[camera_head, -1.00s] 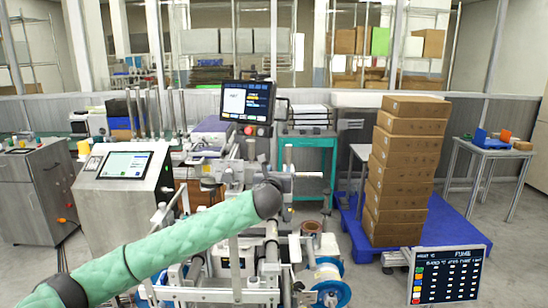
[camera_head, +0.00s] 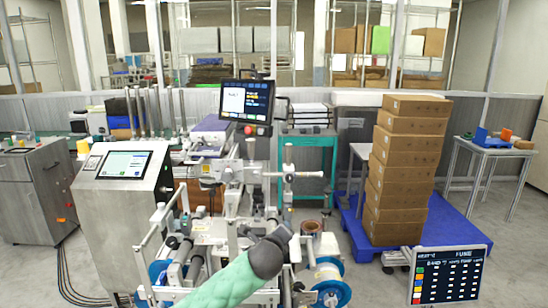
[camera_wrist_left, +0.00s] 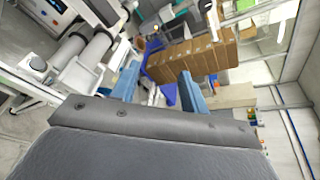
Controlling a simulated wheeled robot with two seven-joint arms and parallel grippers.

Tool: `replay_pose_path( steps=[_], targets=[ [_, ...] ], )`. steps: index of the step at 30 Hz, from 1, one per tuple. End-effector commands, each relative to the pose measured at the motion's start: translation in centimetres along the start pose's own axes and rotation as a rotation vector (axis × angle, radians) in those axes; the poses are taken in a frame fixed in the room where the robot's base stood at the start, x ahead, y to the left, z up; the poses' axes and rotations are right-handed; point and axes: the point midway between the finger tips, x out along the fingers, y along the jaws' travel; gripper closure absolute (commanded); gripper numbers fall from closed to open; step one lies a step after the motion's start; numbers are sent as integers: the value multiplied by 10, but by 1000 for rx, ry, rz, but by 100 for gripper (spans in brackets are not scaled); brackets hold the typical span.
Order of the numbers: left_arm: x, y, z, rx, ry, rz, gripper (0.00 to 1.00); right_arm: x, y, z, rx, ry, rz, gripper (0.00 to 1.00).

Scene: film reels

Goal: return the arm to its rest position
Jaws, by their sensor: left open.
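My left arm, in a green sleeve (camera_head: 228,284), reaches up from the bottom edge in the head view and ends in a dark joint (camera_head: 268,255). The gripper itself cannot be made out there. In the left wrist view my left gripper (camera_wrist_left: 158,92) shows two blue fingers spread apart with nothing between them. It is tilted, with the stack of boxes beyond the fingers. My right gripper is in neither view.
The reel machine (camera_head: 232,172) with blue-rimmed reels (camera_head: 334,290) stands close ahead, behind my arm. A box stack (camera_head: 405,170) sits on a blue pallet (camera_head: 452,228) to the right. A sign screen (camera_head: 448,275) is at lower right.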

Motion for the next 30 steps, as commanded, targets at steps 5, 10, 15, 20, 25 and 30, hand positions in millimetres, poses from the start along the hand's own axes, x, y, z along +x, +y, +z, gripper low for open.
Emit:
replay_pose_path(
  steps=[5,10,15,20,25,30],
  targets=[
    [-24,41,-31,-243,50,76,55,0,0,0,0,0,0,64],
    [-50,79,-55,-471,78,159,55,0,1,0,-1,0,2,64],
    [-77,119,-77,-693,89,252,55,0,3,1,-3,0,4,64],
    [-107,157,-94,-897,81,347,55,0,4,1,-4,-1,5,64],
    [-141,199,-112,-1108,54,457,55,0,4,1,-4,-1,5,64],
    [-180,240,-127,-1312,2,570,55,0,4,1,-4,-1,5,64]
  ],
)
